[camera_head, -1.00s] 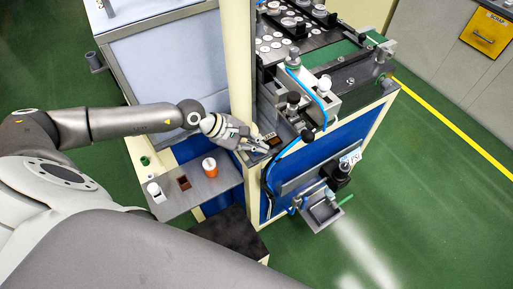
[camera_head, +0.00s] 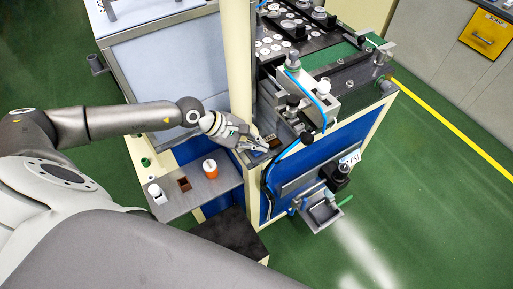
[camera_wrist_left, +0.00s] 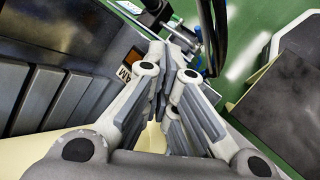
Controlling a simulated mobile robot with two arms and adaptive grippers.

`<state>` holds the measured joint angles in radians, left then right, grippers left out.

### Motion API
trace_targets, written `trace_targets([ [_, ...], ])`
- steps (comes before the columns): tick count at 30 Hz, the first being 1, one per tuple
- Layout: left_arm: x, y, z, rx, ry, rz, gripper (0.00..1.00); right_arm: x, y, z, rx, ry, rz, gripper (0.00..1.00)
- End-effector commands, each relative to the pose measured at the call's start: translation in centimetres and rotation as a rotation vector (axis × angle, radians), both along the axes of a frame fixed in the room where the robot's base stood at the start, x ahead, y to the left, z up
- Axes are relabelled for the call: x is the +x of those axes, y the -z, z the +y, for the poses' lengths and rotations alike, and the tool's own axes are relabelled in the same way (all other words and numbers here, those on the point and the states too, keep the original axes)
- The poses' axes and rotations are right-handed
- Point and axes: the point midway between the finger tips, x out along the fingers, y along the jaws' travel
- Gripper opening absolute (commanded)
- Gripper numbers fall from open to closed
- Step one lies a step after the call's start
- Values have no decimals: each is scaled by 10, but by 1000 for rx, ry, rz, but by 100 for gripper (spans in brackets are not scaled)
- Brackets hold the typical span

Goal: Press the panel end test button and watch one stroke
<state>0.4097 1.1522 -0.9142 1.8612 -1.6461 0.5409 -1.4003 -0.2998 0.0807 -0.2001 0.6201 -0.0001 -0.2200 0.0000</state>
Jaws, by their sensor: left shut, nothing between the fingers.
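My left gripper (camera_head: 264,148) is over the near top corner of the machine, to the right of the cream post. It is shut and empty. In the left wrist view its fingers (camera_wrist_left: 168,50) come together beside a dark panel edge. A small orange-brown square (camera_head: 273,140) sits just beyond the fingertips in the head view; an orange square (camera_wrist_left: 131,58) with a pale marked label also shows left of the fingers in the wrist view. I cannot make out the test button or tell whether the fingers touch anything. My right gripper is not in view.
The cream post (camera_head: 238,60) stands close beside my left gripper. A blue hose (camera_head: 284,152) loops right of it. A small metal tray (camera_head: 322,210) juts from the machine's front.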

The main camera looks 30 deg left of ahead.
Motion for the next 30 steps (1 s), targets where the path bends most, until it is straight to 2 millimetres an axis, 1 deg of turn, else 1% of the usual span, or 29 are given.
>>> trace_targets([
  [9,0,-3,0,0,0,-1,0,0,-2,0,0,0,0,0],
  [11,0,-7,0,0,0,-1,0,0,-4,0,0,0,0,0],
  [24,0,-49,0,1,1,-2,0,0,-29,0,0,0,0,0],
  [30,0,-50,0,1,1,-1,0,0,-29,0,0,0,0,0],
])
